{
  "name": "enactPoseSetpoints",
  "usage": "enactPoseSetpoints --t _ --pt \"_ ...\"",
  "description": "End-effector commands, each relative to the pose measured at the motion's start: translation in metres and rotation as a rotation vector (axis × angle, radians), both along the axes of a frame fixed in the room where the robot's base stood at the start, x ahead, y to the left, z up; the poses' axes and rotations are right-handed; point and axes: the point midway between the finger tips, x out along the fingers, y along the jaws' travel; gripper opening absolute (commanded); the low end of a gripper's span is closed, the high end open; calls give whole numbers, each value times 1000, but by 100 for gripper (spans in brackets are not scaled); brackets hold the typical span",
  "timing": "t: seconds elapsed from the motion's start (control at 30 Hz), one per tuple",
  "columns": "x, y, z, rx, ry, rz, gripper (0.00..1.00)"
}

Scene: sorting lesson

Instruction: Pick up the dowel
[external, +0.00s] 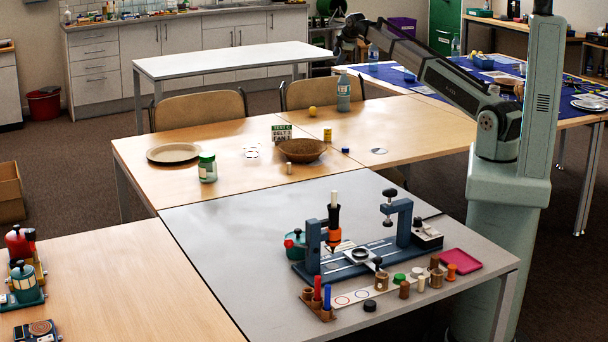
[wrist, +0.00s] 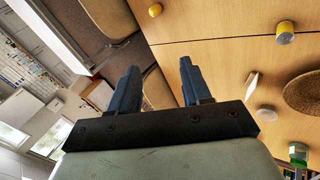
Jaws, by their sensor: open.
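A small pale upright cylinder (external: 289,168), likely the dowel, stands on the wooden table in front of the wicker bowl (external: 302,150). Several other small cylinders stand on the grey table, including a brown one (external: 404,290), so I cannot be sure which is the dowel. My gripper (external: 345,45) is high above the far side of the tables, well away from all of them. In the wrist view my gripper (wrist: 158,72) shows two blue fingers spread apart with nothing between them.
A green-lidded jar (external: 207,167), a sign (external: 281,132), a yellow can (external: 327,135), a ball (external: 312,112) and a bottle (external: 344,93) stand on the wooden tables. A blue fixture (external: 312,246) with upright posts occupies the grey table. The grey table's left part is clear.

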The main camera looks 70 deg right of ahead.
Motion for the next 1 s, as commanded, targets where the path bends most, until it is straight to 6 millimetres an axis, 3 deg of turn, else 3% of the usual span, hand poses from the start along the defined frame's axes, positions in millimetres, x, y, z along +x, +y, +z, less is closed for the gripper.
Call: enactPoseSetpoints --t 0.03,0.2,0.5,0.8,1.0 --pt "13 28 -10 7 32 58 48" --pt "46 113 -40 19 142 255 48" --pt "77 267 -89 29 330 613 48" --pt "73 419 -131 31 509 980 48" --pt "58 498 -152 28 606 1185 48"
